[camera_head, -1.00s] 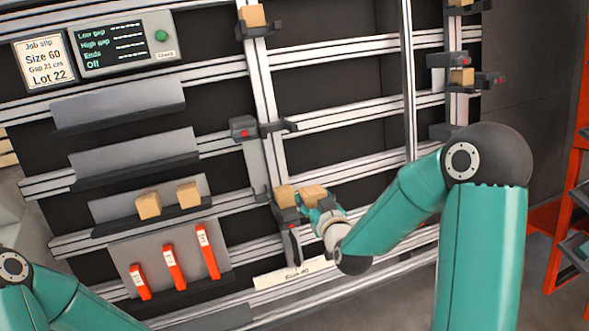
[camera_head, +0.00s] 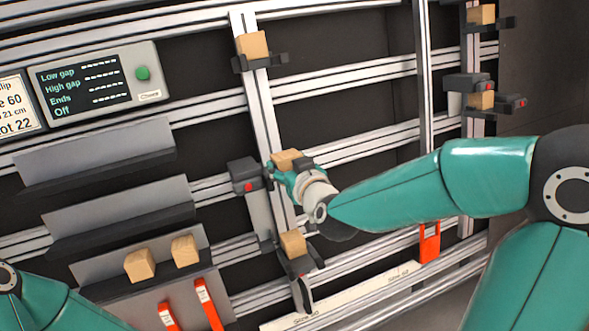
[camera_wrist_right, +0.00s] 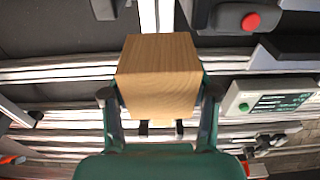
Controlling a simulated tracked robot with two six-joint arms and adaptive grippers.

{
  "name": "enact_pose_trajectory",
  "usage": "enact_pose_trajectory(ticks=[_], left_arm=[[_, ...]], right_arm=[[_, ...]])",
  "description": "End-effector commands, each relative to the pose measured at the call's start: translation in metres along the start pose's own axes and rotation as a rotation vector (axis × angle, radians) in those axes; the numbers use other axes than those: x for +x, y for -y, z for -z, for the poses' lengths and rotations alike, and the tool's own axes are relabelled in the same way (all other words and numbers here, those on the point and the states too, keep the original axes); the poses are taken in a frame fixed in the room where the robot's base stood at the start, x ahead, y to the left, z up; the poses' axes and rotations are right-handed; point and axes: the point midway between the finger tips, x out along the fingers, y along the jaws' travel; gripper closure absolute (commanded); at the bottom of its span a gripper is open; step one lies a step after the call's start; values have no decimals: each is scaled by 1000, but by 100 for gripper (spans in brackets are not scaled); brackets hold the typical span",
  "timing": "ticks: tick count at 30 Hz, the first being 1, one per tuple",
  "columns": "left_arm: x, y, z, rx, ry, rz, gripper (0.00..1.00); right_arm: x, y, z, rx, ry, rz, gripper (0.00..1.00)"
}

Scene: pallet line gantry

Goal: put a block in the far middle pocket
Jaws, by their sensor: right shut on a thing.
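My right gripper (camera_head: 285,172) is shut on a wooden block (camera_head: 287,160). It is at the middle height of the left upright, beside a dark unit with a red button (camera_head: 246,176). In the right wrist view the block (camera_wrist_right: 158,75) sits between the two fingers (camera_wrist_right: 160,98). The bracket at this height is mostly hidden, so I cannot tell whether the block touches it. My left gripper is out of view.
The left upright holds a block at the top (camera_head: 252,45) and one low down (camera_head: 292,243). Blocks also sit on the right upright (camera_head: 481,100). Two loose blocks (camera_head: 140,265) lie on a left shelf. Rails cross behind. A control panel (camera_head: 98,78) is upper left.

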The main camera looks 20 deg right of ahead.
Motion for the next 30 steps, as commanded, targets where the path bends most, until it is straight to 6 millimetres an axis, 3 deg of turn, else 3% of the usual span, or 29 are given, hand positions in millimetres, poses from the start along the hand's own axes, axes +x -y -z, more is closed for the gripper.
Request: enact_pose_trajectory(ticks=[30], left_arm=[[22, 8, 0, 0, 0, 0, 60]], right_arm=[[72, -9, -12, 6, 1, -15, 83]])
